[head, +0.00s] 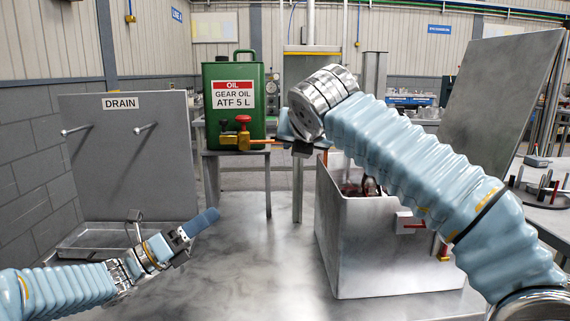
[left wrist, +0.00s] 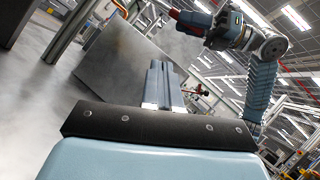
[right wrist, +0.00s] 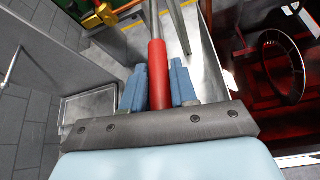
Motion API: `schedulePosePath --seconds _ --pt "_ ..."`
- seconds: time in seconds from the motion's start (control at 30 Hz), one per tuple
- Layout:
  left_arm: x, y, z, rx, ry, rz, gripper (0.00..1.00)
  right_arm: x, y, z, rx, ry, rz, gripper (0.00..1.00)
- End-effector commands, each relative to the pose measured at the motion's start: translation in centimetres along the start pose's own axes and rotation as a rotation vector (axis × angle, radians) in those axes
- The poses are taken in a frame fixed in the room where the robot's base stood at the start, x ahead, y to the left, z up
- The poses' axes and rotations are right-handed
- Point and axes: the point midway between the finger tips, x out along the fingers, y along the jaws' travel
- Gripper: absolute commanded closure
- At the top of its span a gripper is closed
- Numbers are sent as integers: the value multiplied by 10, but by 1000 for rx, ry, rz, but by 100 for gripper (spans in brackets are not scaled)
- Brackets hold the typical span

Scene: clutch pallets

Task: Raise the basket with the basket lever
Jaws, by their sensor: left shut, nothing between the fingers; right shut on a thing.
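The basket lever's red grip (right wrist: 157,75) stands between the two blue fingers of my right gripper (right wrist: 157,72), which is shut on it; a grey rod continues beyond it. In the head view my right gripper (head: 292,135) is above the left edge of the grey metal tank (head: 385,250), largely hidden by its own wrist. The basket is hard to make out; dark reddish parts (head: 366,187) show inside the tank, and a dark ring (right wrist: 283,65) shows in the right wrist view. My left gripper (head: 203,222) is shut and empty, low over the table at left; its closed fingers also show in the left wrist view (left wrist: 160,85).
A green gear oil can (head: 235,105) with a red and brass valve (head: 243,125) stands behind. A DRAIN panel (head: 125,150) with a shallow tray (head: 110,238) is at left. A red-handled fitting (head: 408,222) sticks out of the tank front. The table middle (head: 260,260) is clear.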

Motion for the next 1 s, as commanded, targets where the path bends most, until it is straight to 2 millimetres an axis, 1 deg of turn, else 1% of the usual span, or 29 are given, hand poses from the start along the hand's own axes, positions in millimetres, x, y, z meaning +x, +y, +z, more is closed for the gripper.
schedulePosePath --seconds 0.03,0.1,0.2,0.37,0.43,0.8,0.9,1.0 --pt "18 -14 -11 25 6 -77 100 0 0 0 0 1 0 100" --pt "35 -33 -21 62 3 -167 100 0 0 0 0 1 0 100" --pt "49 -48 -30 93 -5 -239 100 0 0 0 0 1 0 100" --pt "66 -58 -32 106 -10 -266 100 0 0 0 0 0 0 100" --pt "76 -60 -32 106 -9 -265 100 0 0 0 0 0 0 100" --pt "151 -79 -32 104 -8 -261 100 0 0 0 0 0 0 100" --pt "160 -83 -19 107 -10 -259 100 0 0 0 0 0 0 100" --pt "168 -85 -10 106 -10 -258 100 0 0 0 0 -1 0 100"
